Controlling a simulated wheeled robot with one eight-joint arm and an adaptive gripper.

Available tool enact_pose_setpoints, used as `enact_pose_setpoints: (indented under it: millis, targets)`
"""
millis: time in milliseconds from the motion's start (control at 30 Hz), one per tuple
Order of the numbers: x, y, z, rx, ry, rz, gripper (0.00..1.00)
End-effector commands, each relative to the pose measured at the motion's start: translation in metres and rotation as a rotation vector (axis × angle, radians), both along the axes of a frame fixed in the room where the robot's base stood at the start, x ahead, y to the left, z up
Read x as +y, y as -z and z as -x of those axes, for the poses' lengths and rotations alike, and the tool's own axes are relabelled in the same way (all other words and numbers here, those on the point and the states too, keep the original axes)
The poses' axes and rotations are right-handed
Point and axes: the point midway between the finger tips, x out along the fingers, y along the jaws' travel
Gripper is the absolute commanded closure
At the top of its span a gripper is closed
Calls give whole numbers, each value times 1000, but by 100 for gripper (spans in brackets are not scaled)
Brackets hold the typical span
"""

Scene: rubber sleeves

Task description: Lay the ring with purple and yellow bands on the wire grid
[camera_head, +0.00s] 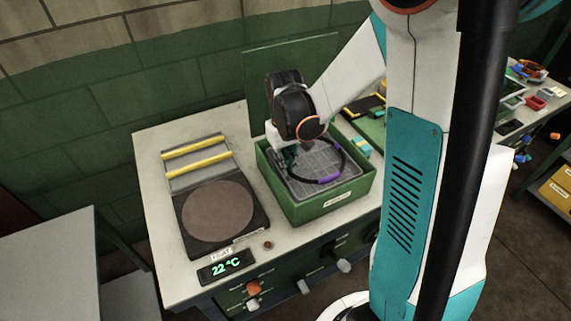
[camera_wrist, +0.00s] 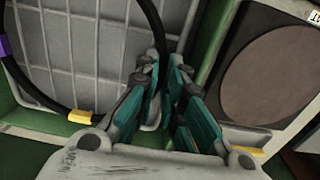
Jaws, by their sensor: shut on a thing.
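A black ring with a purple band (camera_head: 329,180) is in the green box in the head view, over the grey wire grid (camera_head: 306,185). In the wrist view the black ring (camera_wrist: 24,88) shows its purple band at the left edge and a yellow band near the bottom. The wire grid (camera_wrist: 75,45) lies behind it. My gripper (camera_head: 289,160) is at the ring's left side, inside the box; its fingers (camera_wrist: 167,65) are shut on the ring's rim. I cannot tell whether the ring touches the grid. The gripper hides part of the ring.
The green box (camera_head: 335,205) has raised walls around the grid. To its left is a dark plate with a round brown disc (camera_head: 217,211) and a 22 °C display (camera_head: 226,267). Behind that is a grey tray with yellow bars (camera_head: 197,150). A green panel (camera_head: 262,85) stands behind.

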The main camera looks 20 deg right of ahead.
Motion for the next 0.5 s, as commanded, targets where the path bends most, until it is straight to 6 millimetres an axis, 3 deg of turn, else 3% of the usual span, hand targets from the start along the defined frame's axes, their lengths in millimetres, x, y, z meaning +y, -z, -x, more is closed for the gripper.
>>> enact_pose_setpoints:
  millis: [233, 333, 500]
  targets:
    - [0, 1, 0, 0, 0, 0, 100]
    - [0, 1, 0, 0, 0, 0, 73]
    - [0, 0, 0, 0, 0, 0, 71]
